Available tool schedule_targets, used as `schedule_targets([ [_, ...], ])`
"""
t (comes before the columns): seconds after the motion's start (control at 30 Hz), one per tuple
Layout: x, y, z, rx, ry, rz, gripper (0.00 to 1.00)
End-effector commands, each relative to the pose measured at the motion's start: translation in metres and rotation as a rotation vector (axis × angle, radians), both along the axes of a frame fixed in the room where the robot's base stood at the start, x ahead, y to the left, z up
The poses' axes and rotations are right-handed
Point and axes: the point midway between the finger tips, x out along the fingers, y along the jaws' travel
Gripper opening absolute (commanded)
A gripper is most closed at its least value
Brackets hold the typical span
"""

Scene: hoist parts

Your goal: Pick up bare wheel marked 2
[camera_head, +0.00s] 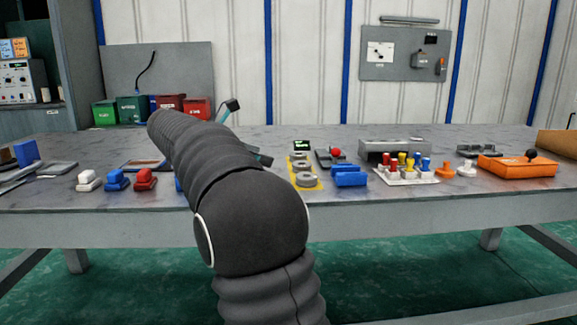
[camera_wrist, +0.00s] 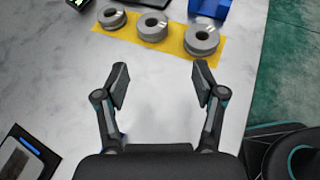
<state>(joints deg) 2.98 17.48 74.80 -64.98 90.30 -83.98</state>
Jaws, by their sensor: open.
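Three bare grey wheels lie flat in a row on a yellow mat (camera_wrist: 172,45) in the wrist view: a left wheel (camera_wrist: 112,17), a middle wheel (camera_wrist: 152,27) and a right wheel (camera_wrist: 202,40). No marks can be read on them, so I cannot tell which one is marked 2. My gripper (camera_wrist: 161,80) is open and empty over the bare table, short of the mat. The head view shows the wheels on the yellow mat (camera_head: 318,187), with the near wheel (camera_head: 305,180) clearest. My arm hides most of my gripper there.
A blue block (camera_head: 350,178) stands close to the right of the mat. A rack of coloured pegs (camera_head: 405,172) and an orange case (camera_head: 517,166) are farther right. White, blue and red parts (camera_head: 117,180) stand left. The table edge is close to the right wheel.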

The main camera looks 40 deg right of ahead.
Motion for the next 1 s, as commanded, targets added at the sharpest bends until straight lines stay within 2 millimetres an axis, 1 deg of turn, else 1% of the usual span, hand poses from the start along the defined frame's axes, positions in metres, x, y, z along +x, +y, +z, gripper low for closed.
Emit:
schedule_targets([
  [0.03, 0.005, -0.003, 0.001, -0.017, 0.024, -0.002, 0.69],
  [0.1, 0.008, -0.005, 0.003, -0.032, 0.046, -0.002, 0.69],
  [0.17, 0.009, -0.01, 0.002, -0.038, 0.057, -0.003, 0.69],
  [0.27, 0.007, -0.022, -0.003, -0.041, 0.062, -0.005, 0.69],
  [0.5, 0.003, -0.062, -0.02, -0.039, 0.059, -0.004, 0.69],
  [0.6, 0.002, -0.074, -0.025, -0.039, 0.06, -0.003, 0.69],
  [0.7, 0.001, -0.082, -0.028, -0.039, 0.059, -0.003, 0.69],
  [0.9, 0.001, -0.089, -0.031, -0.038, 0.058, -0.002, 0.69],
  [1.0, 0.001, -0.098, -0.036, -0.038, 0.058, -0.002, 0.69],
])
